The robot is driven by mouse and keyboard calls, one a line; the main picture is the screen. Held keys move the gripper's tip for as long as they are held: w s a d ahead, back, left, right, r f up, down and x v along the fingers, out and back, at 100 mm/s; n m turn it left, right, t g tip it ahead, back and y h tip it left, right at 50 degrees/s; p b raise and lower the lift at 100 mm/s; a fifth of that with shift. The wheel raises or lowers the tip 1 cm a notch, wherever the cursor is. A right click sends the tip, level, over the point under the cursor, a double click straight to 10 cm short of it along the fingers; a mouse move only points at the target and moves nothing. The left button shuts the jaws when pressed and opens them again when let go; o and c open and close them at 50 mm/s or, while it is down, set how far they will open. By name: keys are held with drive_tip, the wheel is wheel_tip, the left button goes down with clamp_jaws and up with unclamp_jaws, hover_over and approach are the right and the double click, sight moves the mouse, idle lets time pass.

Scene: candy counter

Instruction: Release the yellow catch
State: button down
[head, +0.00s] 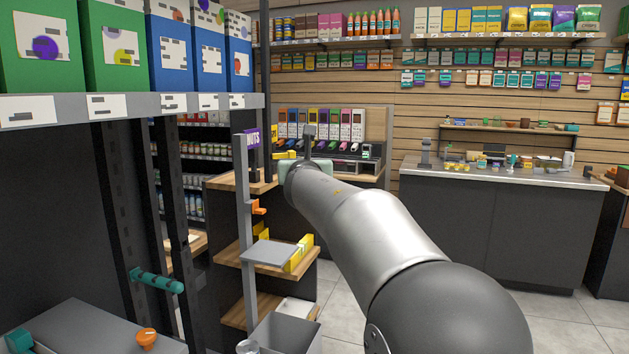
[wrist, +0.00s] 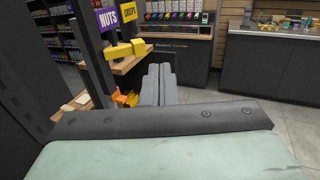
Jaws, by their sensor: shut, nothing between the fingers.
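The yellow catch (wrist: 126,50) sticks out to the right from a dark upright post in the wrist view, below the signs. In the head view a small yellow piece of it (head: 284,155) shows just left of my gripper; my wrist and the post hide parts around it. My gripper (wrist: 160,72) is shut and empty, its two grey fingers side by side. In the wrist view the fingers are to the right of the catch and slightly lower, with a visible gap between them. In the head view the fingertips (head: 309,132) point up behind my wrist.
An orange catch (head: 258,207) sits lower on the grey post (head: 245,190). A grey plate (head: 268,253) and wooden shelves (head: 230,257) with yellow boxes are below. A purple NUTS sign (wrist: 107,19) hangs above the catch. Open floor (head: 345,290) lies to the right.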

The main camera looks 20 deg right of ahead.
drive_tip(key=s+d+b, duration=0.1)
drive_tip(key=s, duration=0.6)
drive_tip(key=shift+s+d, duration=0.15)
drive_tip(key=shift+s, duration=0.15)
